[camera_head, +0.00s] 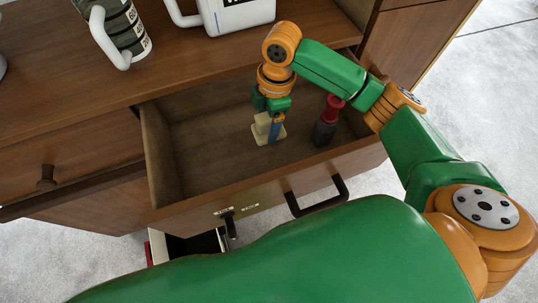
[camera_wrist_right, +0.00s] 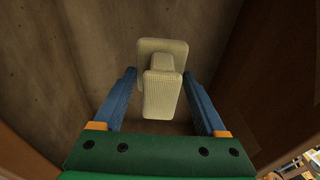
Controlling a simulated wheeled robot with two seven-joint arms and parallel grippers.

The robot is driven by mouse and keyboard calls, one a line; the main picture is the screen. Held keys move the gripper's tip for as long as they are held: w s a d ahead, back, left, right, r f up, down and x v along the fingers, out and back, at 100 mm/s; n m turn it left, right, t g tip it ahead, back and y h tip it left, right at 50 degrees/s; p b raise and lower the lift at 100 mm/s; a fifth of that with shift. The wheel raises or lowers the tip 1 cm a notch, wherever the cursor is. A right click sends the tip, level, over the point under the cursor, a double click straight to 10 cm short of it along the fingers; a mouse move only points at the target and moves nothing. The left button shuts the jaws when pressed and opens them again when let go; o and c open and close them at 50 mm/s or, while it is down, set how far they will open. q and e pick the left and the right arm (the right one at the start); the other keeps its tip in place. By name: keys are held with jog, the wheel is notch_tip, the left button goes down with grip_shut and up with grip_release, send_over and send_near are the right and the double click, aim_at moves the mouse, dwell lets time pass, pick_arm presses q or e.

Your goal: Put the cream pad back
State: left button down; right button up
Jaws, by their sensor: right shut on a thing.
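The cream pad (camera_head: 258,133) is in the open drawer (camera_head: 190,135), over its brown floor. In the right wrist view the pad (camera_wrist_right: 163,94) shows as two ribbed blocks with a narrower part joining them. My right gripper (camera_head: 272,131) reaches down into the drawer, with its blue fingers on either side of the pad, shut on it. I cannot tell whether the pad touches the drawer floor. My left gripper is not in view.
A dark object with a red upper part (camera_head: 326,121) stands in the drawer, right of my gripper. The drawer front has a black handle (camera_head: 318,198). A mug (camera_head: 118,35) and a white container (camera_head: 236,14) stand on the wooden top. An open box (camera_head: 185,246) is below.

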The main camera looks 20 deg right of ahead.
jog(key=shift+s+r, duration=0.1)
jog(key=shift+s, duration=0.05)
notch_tip(320, 180, down, 9)
jog(key=shift+p, duration=1)
jog(key=shift+f, duration=0.35)
jog(key=o, duration=1.3)
jog(key=shift+o, duration=1.3)
